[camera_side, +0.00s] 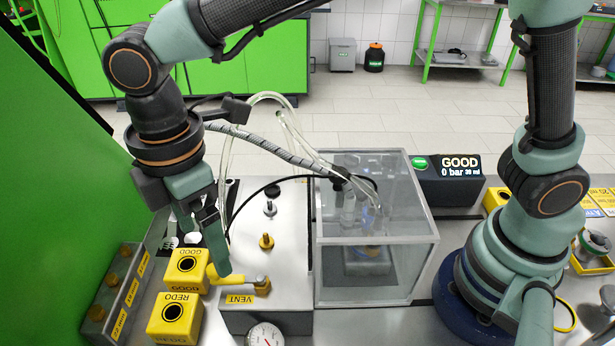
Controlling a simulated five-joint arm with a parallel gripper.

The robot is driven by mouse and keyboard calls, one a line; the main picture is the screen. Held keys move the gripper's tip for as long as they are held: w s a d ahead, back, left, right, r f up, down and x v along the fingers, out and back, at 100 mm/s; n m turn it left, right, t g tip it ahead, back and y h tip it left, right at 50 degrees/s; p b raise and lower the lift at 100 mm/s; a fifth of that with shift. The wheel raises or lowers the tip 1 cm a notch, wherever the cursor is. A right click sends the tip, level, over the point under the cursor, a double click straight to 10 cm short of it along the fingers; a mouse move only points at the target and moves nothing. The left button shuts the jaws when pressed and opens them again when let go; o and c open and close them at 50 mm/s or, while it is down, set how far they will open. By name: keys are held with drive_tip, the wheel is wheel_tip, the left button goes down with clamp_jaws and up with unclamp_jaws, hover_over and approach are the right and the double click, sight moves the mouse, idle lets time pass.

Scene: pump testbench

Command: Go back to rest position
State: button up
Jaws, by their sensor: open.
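My gripper (208,250) hangs at the left of the bench, pointing down. Its long green finger ends beside the yellow vent handle (232,280) and the yellow GOOD button box (187,268). I cannot tell whether the fingertip touches the handle. The jaws are open, and I see nothing held between them. The second finger is partly hidden behind the near one. My arm arches from the base at the right, across the top of the picture, to the gripper.
A yellow REDO box (175,318) stands in front of the GOOD box. A clear chamber (376,262) stands mid-bench, with hoses and a cable running over it. A gauge (265,337) is at the front. A display (455,180) reads GOOD. A grey block (112,290) lies left.

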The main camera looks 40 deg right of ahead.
drive_tip(key=w+d+r+m+t+y, duration=0.1)
drive_tip(key=w+d+r+m, duration=0.15)
drive_tip(key=d+m, duration=0.45)
drive_tip(key=w+d+r+m+t, duration=0.15)
drive_tip(key=d+r, duration=0.25)
drive_tip(key=d, duration=0.7)
drive_tip(key=s+d+m+t+h, duration=0.1)
drive_tip(key=s+d+m+t, duration=0.2)
drive_tip(key=d+m, duration=0.6)
drive_tip(key=s+d, duration=0.2)
drive_tip(key=d, duration=0.3)
drive_tip(key=shift+d+f, duration=0.15)
drive_tip(key=shift+f, duration=0.1)
